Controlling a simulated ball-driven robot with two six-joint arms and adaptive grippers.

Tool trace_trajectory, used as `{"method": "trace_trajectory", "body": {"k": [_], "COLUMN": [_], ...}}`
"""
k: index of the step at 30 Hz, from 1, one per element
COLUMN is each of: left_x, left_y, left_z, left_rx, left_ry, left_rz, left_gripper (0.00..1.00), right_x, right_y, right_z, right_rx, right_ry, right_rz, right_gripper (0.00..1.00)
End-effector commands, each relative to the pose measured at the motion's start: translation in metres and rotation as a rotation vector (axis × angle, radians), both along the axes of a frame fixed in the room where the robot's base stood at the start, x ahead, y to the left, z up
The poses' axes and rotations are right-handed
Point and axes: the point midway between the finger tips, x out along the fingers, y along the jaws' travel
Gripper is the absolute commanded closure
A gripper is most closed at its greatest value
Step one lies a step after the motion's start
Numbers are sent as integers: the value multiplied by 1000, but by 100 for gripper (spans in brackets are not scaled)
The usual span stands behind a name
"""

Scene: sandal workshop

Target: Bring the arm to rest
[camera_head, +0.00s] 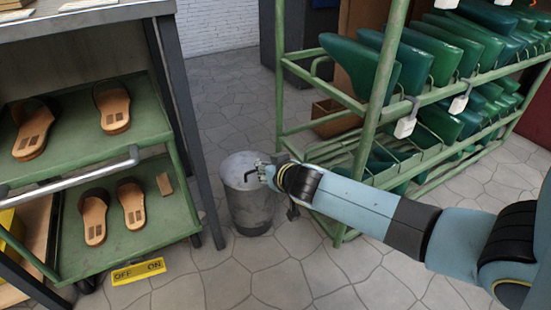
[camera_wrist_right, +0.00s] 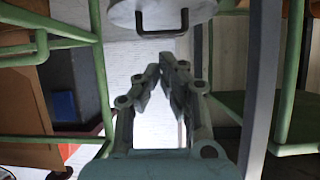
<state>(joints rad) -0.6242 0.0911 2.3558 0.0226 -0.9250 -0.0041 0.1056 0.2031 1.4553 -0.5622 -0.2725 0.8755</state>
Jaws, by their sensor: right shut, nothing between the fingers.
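My right arm (camera_head: 365,206) reaches in from the right in the head view. Its gripper (camera_head: 260,173) is small there, in front of the upper part of a grey metal bin (camera_head: 252,212) with a dark handle on its lid. In the right wrist view the gripper (camera_wrist_right: 166,75) has its fingers drawn together at the tips, with nothing between them. The bin's lid and handle also show in that view, at the top (camera_wrist_right: 190,12), just beyond the fingertips. I cannot tell whether the gripper touches the lid. My left gripper is not in view.
A green cart (camera_head: 150,205) with several brown sandals stands at the left beside a dark table leg (camera_head: 186,110). A green rack (camera_head: 375,95) with several green forms stands close behind my right arm. Stone floor is clear in front.

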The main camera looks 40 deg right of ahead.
Motion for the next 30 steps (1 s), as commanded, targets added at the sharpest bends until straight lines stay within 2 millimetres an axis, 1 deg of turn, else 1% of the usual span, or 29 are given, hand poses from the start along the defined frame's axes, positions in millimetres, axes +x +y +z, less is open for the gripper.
{"method": "trace_trajectory", "body": {"k": [1, 3, 7, 12, 19, 20, 22, 23, 24, 26, 27, 29, 30], "left_x": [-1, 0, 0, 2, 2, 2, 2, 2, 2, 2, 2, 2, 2], "left_y": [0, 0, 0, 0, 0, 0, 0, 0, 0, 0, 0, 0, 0], "left_z": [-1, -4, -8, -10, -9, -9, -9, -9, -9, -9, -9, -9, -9], "left_rx": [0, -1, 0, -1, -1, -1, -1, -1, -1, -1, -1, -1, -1], "left_ry": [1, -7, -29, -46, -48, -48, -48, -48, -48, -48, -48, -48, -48], "left_rz": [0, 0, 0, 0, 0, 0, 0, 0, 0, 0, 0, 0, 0], "left_gripper": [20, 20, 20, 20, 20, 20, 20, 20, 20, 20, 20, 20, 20], "right_x": [-12, -25, -42, -51, -53, -56, -69, -78, -93, -123, -146, -176, -194], "right_y": [3, 6, 10, 13, 13, 13, 14, 14, 16, 25, 31, 39, 44], "right_z": [-2, -5, -7, -7, -8, -10, -18, -24, -31, -37, -37, -30, -24], "right_rx": [0, 0, -1, 0, 0, 0, 1, 3, 7, 36, 66, 89, 99], "right_ry": [0, 0, 0, -3, 0, 5, 28, 43, 64, 94, 115, 154, 185], "right_rz": [1, 1, 0, -1, 0, 0, -1, -2, -2, -10, -26, -46, -56], "right_gripper": [100, 100, 100, 100, 100, 100, 100, 100, 100, 100, 100, 100, 100]}}
